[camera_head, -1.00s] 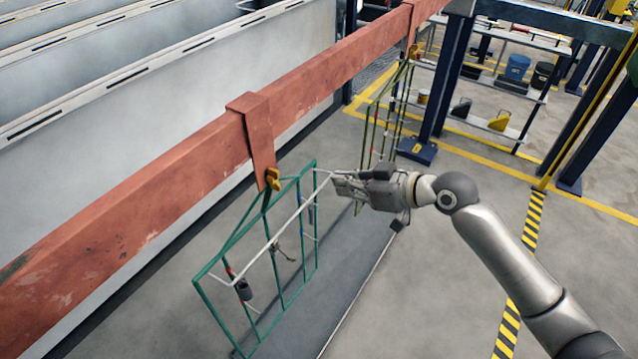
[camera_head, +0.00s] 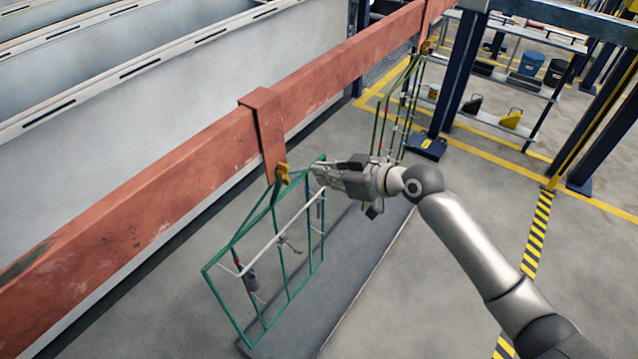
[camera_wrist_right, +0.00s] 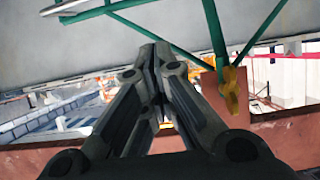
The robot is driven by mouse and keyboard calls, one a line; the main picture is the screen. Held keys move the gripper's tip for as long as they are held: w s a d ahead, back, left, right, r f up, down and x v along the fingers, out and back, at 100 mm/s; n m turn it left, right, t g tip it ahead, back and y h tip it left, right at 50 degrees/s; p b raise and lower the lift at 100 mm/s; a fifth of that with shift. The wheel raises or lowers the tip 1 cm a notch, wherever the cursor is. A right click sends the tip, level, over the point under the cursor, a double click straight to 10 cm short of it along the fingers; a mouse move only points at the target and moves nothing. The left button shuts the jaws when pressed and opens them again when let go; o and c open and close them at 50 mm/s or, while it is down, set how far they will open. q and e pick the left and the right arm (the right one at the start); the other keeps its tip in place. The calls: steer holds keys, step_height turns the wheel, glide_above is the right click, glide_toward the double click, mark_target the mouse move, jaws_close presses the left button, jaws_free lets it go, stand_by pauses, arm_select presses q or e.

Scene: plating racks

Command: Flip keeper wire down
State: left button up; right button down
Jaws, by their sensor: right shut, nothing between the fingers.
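The green wire-frame rack (camera_head: 285,266) hangs below the red beam at a yellow clamp (camera_head: 283,173). The white keeper wire (camera_head: 268,244) runs across the rack's face, slanting up to the right, and stands a little out from the frame. My right gripper (camera_head: 317,172) is shut and empty at the rack's upper right corner, close to the wire's right end; I cannot tell whether they touch. In the right wrist view my shut fingers (camera_wrist_right: 156,60) point up towards the green tubes (camera_wrist_right: 214,28); a white bar shows at top left. My left gripper is out of view.
The red beam (camera_head: 190,165) runs diagonally above, in front of pale tanks (camera_head: 140,135). Small grey parts (camera_head: 252,281) hang on the rack. A second rack (camera_head: 398,110) hangs farther along the beam. Open floor lies at right (camera_head: 440,270).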

steer(key=x, duration=0.3)
steer(key=shift+r, duration=0.1)
steer(key=shift+s+d+f+p, duration=0.1)
steer(key=shift+d+f+p, duration=0.05)
steer(key=shift+f, duration=0.55)
steer(key=shift+s+d+f+p, duration=0.1)
steer(key=shift+d+f, duration=0.05)
steer(key=shift+f, duration=0.55)
steer(key=shift+s+d+f+p, duration=0.1)
steer(key=shift+d+f+p, duration=0.05)
steer(key=shift+f, duration=0.5)
